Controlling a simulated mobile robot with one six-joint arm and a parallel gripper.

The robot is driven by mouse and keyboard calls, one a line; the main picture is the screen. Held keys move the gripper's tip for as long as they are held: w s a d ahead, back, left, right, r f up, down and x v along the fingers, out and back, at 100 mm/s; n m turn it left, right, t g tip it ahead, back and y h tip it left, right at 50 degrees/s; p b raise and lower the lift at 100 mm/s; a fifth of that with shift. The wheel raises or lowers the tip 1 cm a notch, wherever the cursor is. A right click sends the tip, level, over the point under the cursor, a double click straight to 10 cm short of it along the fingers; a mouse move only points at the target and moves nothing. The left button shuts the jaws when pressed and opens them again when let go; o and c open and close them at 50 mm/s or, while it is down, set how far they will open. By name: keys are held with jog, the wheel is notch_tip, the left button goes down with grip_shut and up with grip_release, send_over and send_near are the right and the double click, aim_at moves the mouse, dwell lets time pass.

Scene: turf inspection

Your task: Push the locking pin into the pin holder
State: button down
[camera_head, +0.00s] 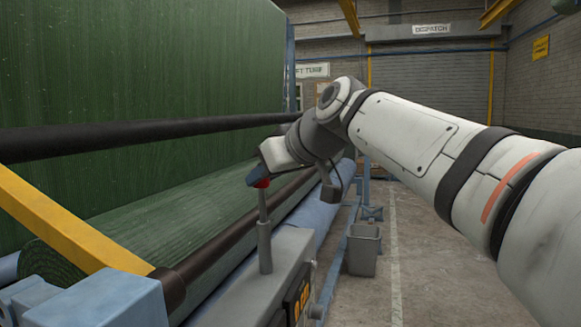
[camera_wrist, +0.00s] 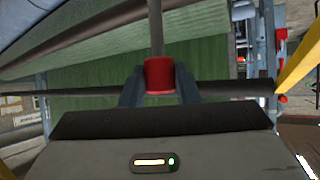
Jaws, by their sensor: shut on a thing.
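The locking pin has a red head (camera_head: 262,184) and a thin grey rod, and it stands upright in the head view. Its rod runs down into a thicker grey upright tube, which looks like the pin holder (camera_head: 265,248), on top of a grey box. A length of rod shows between the red head and the tube. My gripper (camera_head: 259,178) is at the top of the pin, shut on the red head. In the wrist view the red head (camera_wrist: 159,76) sits between the two fingers, with the rod leading away from it. The pin's lower end is hidden.
The grey control box (camera_head: 285,258) stands beside a large green turf roll (camera_head: 130,220) with dark rollers. A yellow bar (camera_head: 65,225) and a blue block (camera_head: 95,302) are at the left. A grey bin (camera_head: 362,252) stands on the floor. The aisle at the right is clear.

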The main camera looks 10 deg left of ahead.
jog(key=shift+f+b, duration=2.05)
jog(key=shift+f, duration=0.2)
jog(key=c, duration=1)
grip_release()
jog(key=v, duration=0.8)
jog(key=s+d+f+m+g+h, duration=0.1)
jog(key=d+f+m+h, duration=0.3)
jog(key=f, duration=0.6)
jog(key=s+d+f+m+h, duration=0.1)
jog(key=d+f+m, duration=0.1)
jog(key=d+f, duration=0.55)
jog(key=s+d+f+m+g+h, duration=0.1)
jog(key=s+d+f, duration=0.2)
jog(key=f, duration=0.4)
jog(key=s+d+f+m+g+h, duration=0.1)
jog(key=s+d+f+m+h, duration=0.1)
jog(key=s+f, duration=0.4)
jog(key=s+d+f+m+g+h, duration=0.1)
jog(key=s+d+f, duration=0.3)
jog(key=f, duration=0.6)
jog(key=shift+s+d+m+h+p, duration=0.15)
jog(key=shift+d+m+h+p, duration=0.15)
jog(key=shift+p, duration=0.1)
